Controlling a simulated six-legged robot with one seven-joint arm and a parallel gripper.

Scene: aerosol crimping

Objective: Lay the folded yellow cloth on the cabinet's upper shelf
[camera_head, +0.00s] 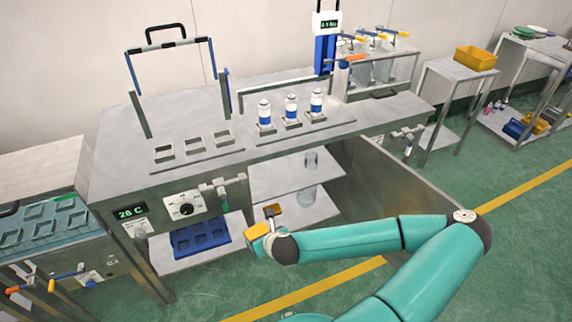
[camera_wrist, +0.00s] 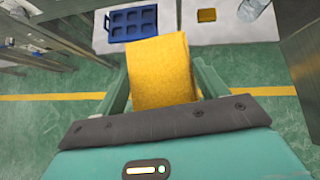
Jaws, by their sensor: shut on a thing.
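My gripper (camera_wrist: 162,85) is shut on the folded yellow cloth (camera_wrist: 160,70), which sticks out past the fingers. In the head view the cloth (camera_head: 257,231) shows at the end of my arm, in front of the open cabinet. The cabinet's upper shelf (camera_head: 277,177) is a pale board below the worktop, higher than and beyond the cloth. A clear glass vessel (camera_head: 311,159) stands at its back right. The cloth appears apart from the shelf.
The lower shelf (camera_head: 318,210) bears another clear vessel (camera_head: 306,196) and a small yellow block (camera_wrist: 206,15). A blue compartment tray (camera_head: 200,239) lies to the left. The open cabinet door (camera_head: 395,180) stands on the right. Bottles (camera_head: 291,106) stand on the worktop.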

